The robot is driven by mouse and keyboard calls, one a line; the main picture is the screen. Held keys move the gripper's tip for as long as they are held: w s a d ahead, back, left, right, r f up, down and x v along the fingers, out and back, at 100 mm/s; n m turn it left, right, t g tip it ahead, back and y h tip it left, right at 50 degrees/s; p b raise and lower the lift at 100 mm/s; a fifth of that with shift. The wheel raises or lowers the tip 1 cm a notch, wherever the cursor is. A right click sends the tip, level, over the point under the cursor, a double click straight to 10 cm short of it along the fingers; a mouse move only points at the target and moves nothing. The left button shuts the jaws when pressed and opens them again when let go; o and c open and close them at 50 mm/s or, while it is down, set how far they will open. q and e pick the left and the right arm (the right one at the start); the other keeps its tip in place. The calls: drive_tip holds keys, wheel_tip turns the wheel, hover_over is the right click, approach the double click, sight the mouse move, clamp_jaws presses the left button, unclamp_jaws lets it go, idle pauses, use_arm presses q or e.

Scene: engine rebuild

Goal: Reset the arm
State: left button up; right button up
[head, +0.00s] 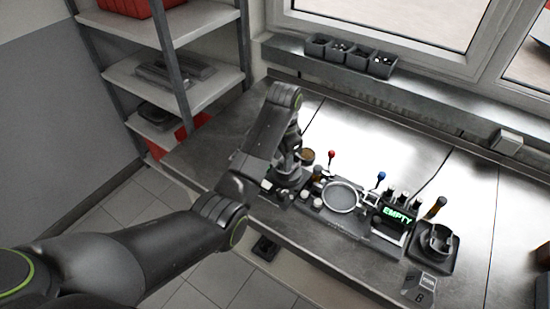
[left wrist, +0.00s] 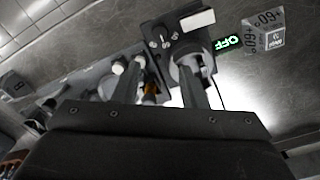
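My left arm comes in from the left in the head view, bends up over the bench and points down at its far end. The left gripper (head: 291,165) is low over the left end of the row of equipment. In the left wrist view the two fingers of this gripper (left wrist: 160,72) are apart, with a dark unit (left wrist: 165,38) beyond them. I see nothing clearly held between them. A small orange-brown part shows between the fingers, but I cannot tell whether it touches them. My right gripper is not in view.
The metal bench (head: 340,115) is clear behind the equipment. A round dish (head: 341,197), a display reading EMPTY (head: 397,214) and a dark holder (head: 437,242) stand along its front. Small bins (head: 350,54) sit on the window sill. A shelf rack (head: 175,75) stands at left.

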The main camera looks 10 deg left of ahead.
use_arm(q)
drive_tip(key=shift+r, duration=0.95)
drive_tip(key=shift+w, duration=0.1)
